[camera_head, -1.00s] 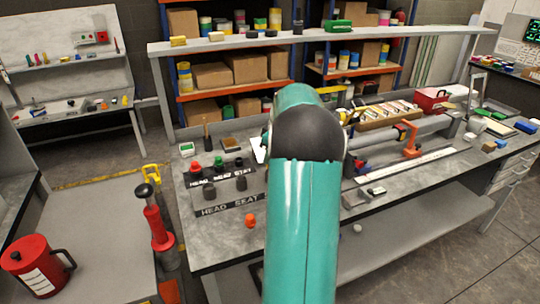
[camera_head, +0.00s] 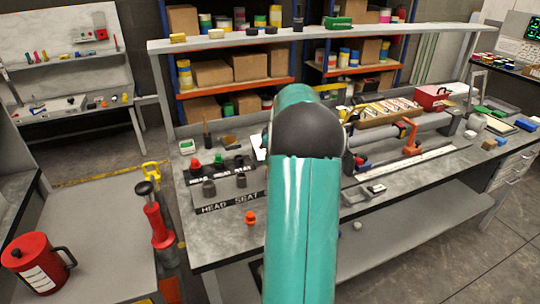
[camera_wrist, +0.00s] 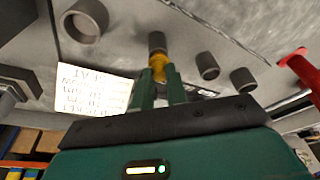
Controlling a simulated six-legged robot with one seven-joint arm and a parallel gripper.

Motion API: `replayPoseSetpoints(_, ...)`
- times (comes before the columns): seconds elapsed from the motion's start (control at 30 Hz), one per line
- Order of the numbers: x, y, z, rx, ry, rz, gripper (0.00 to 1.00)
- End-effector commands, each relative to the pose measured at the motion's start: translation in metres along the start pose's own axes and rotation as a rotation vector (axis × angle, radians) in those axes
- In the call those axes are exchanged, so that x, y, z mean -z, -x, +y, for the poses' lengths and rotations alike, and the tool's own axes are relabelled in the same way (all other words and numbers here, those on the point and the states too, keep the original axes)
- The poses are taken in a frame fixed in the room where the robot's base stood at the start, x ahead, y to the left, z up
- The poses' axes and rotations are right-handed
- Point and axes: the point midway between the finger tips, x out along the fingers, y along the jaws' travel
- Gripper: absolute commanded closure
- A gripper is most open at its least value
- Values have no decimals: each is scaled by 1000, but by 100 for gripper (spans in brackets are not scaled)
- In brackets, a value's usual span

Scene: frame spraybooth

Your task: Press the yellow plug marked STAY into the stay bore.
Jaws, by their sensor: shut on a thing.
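In the wrist view my gripper (camera_wrist: 160,85) is shut on the yellow plug (camera_wrist: 158,66). The plug's far end meets a small grey cylinder (camera_wrist: 156,42); I cannot tell whether it is inside or only touching. No STAY marking is readable on the plug from here. In the head view my teal arm hides the gripper and the yellow plug. A dark rack (camera_head: 225,172) with a red plug (camera_head: 195,166) and a green plug (camera_head: 218,159) stands left of my arm.
The wrist view shows other grey cylinders (camera_wrist: 207,65), a wider hollow one (camera_wrist: 85,20), a printed card (camera_wrist: 92,88) and a red part (camera_wrist: 299,70). In the head view an orange piece (camera_head: 250,218) stands at the bench front, and a red jug (camera_head: 37,263) is lower left.

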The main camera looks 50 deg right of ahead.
Motion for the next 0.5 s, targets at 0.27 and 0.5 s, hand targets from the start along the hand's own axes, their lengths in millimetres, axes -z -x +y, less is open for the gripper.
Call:
replayPoseSetpoints(0.27,-2,-6,0,0,0,0,100)
replayPoseSetpoints(0.5,-3,-11,0,1,0,0,100)
